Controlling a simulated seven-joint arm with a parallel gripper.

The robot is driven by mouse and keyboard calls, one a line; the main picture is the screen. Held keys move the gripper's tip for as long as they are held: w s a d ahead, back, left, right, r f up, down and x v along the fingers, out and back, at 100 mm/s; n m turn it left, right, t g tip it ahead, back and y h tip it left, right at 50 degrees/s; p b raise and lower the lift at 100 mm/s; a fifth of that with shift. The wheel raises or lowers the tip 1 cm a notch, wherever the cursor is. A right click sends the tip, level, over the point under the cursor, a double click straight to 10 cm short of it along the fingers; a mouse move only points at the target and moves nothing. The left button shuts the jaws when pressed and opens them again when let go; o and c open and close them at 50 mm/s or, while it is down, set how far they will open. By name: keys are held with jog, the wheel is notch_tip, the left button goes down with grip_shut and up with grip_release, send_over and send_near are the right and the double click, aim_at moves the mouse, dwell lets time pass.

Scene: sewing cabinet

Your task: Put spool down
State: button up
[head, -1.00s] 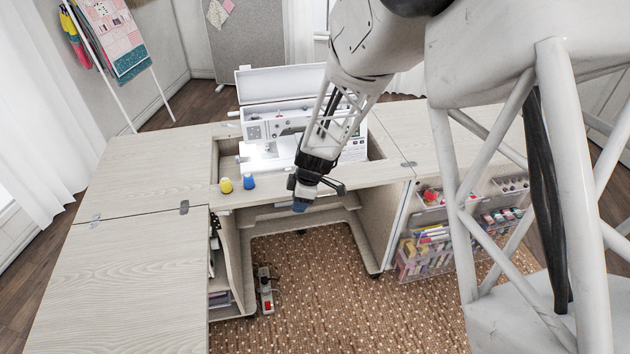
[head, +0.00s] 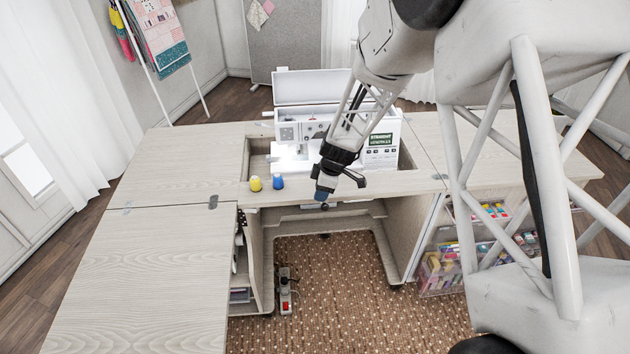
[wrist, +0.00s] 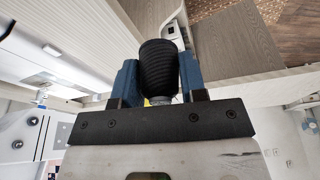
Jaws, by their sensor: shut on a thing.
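My gripper (head: 322,197) is at the front edge of the sewing cabinet, right of the two spools there. In the wrist view its blue fingers (wrist: 160,82) are shut on a black spool (wrist: 159,66) with ribbed sides. In the head view the held spool is a small dark shape (head: 324,206) at the fingertips, too small to tell whether it touches anything. A yellow spool (head: 255,184) and a blue spool (head: 278,182) stand upright side by side on the cabinet's front strip (head: 300,191).
The white sewing machine (head: 300,135) sits in the cabinet opening behind my gripper. Clear drawers with sewing supplies (head: 440,262) hang at the right. The left tabletop (head: 140,270) is bare. Below the front strip is an open knee space over carpet (head: 335,270).

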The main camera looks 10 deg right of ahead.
send_over(312, 187)
jog(key=shift+s+d+f, duration=0.2)
jog(key=shift+d+f, duration=0.25)
jog(key=shift+f, duration=0.1)
jog(key=shift+f, duration=1.65)
jog(key=shift+f, duration=0.15)
jog(key=o, duration=0.9)
jog(key=v, duration=1.2)
jog(key=shift+a, duration=0.1)
